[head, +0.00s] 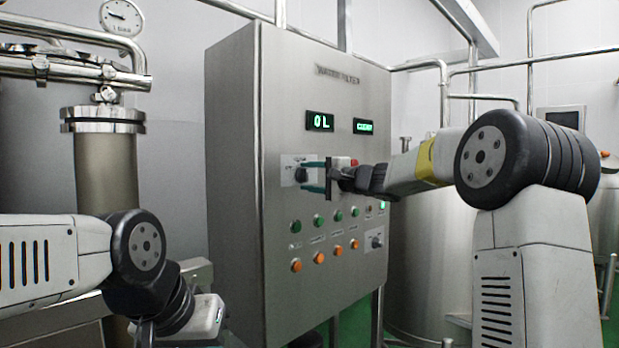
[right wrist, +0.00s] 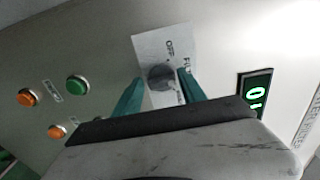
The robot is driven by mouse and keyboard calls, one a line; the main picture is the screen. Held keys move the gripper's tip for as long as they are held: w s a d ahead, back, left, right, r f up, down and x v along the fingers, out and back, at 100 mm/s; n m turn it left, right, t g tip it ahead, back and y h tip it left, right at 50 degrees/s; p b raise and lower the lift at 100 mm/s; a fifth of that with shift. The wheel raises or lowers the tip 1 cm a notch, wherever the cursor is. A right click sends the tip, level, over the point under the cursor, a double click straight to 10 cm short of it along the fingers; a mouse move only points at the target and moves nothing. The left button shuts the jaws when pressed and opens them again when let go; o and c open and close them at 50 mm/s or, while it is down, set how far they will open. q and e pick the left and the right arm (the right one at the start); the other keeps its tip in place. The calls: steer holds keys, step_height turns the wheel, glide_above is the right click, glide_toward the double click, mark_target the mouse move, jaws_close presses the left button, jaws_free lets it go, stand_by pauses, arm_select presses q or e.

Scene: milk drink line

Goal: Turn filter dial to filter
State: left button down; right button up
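The filter dial (head: 301,174) is a dark round knob on a pale label plate (head: 292,160) on the front of the steel control cabinet. In the right wrist view the dial (right wrist: 161,77) sits between the two green fingertips, with "OFF" and part of another word readable on its plate (right wrist: 150,47). My right gripper (head: 312,177) is open, its fingers (right wrist: 160,90) on either side of the dial. I cannot tell whether they touch it. The dial's pointer direction is not clear. My left arm is low at the left, and its fingers do not show.
The cabinet (head: 235,180) carries green buttons (head: 296,226), orange buttons (head: 296,265) and a lit "0 L" display (head: 320,121). A second knob (head: 376,240) is at lower right. A filter housing (head: 104,160) stands left, and a steel tank (head: 435,260) stands right behind my arm.

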steer(key=shift+o, duration=0.5)
steer(key=shift+s+d+r, duration=0.1)
steer(key=shift+s+d, duration=0.05)
steer(key=shift+d, duration=0.1)
steer(key=v, duration=0.7)
steer(key=shift+s+d, duration=0.1)
steer(key=shift+s, duration=0.05)
